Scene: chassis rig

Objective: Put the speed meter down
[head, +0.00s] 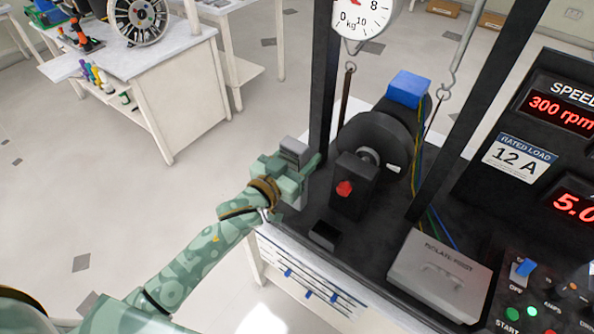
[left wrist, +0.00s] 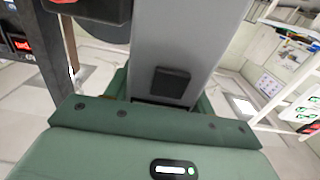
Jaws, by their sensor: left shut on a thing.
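My left gripper (head: 296,172) is shut on the speed meter (head: 295,151), a grey, block-like hand-held device. Its top shows above the fingers, and part of its body shows below them. In the left wrist view the grey body of the speed meter (left wrist: 188,45) rises between the green fingers, with a dark square patch on it. The gripper is at the left edge of the black rig bench, beside a dark upright post. A small black open-topped holder (head: 325,235) sits on the bench nearer to me. I cannot tell whether the meter touches the bench. My right gripper is not in view.
A black motor block with a red knob (head: 344,188) and a dark wheel (head: 378,140) stand right of the gripper. A grey lidded box (head: 440,275) and control panel (head: 540,300) are at the right. A white workbench (head: 150,70) stands at the back left.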

